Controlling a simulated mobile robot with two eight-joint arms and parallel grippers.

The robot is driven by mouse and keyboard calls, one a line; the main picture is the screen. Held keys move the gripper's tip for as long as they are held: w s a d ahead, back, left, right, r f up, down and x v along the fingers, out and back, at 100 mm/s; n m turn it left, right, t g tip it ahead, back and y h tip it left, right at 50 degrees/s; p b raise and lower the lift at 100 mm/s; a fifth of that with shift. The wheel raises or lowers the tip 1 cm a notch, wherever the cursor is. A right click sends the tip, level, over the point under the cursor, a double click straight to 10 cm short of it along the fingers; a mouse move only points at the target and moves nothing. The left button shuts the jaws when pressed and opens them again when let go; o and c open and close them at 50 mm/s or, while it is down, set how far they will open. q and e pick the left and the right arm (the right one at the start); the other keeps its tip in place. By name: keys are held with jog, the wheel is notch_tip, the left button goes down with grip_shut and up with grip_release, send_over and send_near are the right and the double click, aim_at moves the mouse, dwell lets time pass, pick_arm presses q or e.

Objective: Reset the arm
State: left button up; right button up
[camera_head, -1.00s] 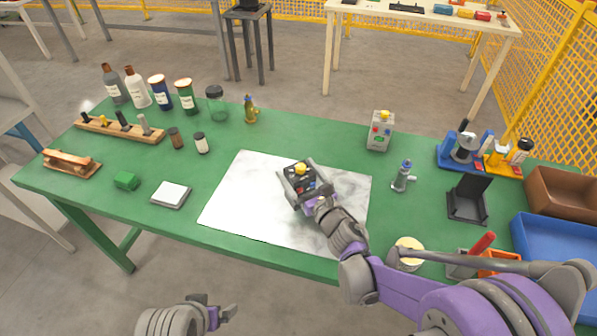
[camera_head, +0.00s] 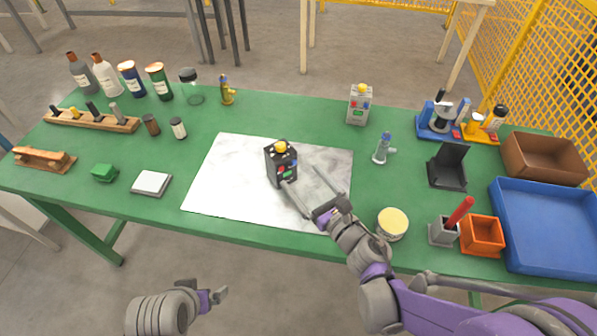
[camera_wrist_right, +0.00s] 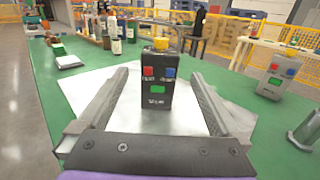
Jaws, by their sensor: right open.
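My right gripper (camera_head: 312,189) is open over the front part of the white marbled sheet (camera_head: 225,180). A black control box (camera_head: 281,164) with a yellow knob on top stands upright on the sheet, just beyond the fingers. In the right wrist view the box (camera_wrist_right: 157,84) shows red, blue and green buttons between the two open fingers (camera_wrist_right: 160,88), and neither finger appears to touch it. My left gripper (camera_head: 213,298) hangs low in front of the table, apart from everything; its jaws are too small and side-on to judge.
A grey box with a yellow knob (camera_head: 358,105) and a small grey valve-like part (camera_head: 382,148) stand right of the sheet. A round tin (camera_head: 391,224), orange bin (camera_head: 482,236) and blue tray (camera_head: 545,225) lie near my right arm. Several bottles (camera_head: 105,75) line the back left.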

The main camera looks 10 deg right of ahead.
dwell(0.5)
jog(key=s+d+r+m+g+h+p, duration=0.1)
jog(key=s+d+r+m+h+p, duration=0.15)
jog(key=d+m+h, duration=0.65)
jog(key=s+d+r+m+g+h+p, duration=0.1)
jog(key=d+r+m+g+p, duration=0.2)
jog(key=m, duration=1.3)
jog(key=s+f+m+g+p, duration=0.1)
jog(key=s+f+m+g, duration=0.1)
jog(key=s+m, duration=0.4)
jog(key=s+a+f+m+g+y+p, duration=0.1)
jog(key=s+f+m+g+p, duration=0.1)
jog(key=s+m+g, duration=0.2)
jog(key=s+m, duration=0.3)
jog(key=m, duration=0.2)
jog(key=shift+s+p, duration=0.3)
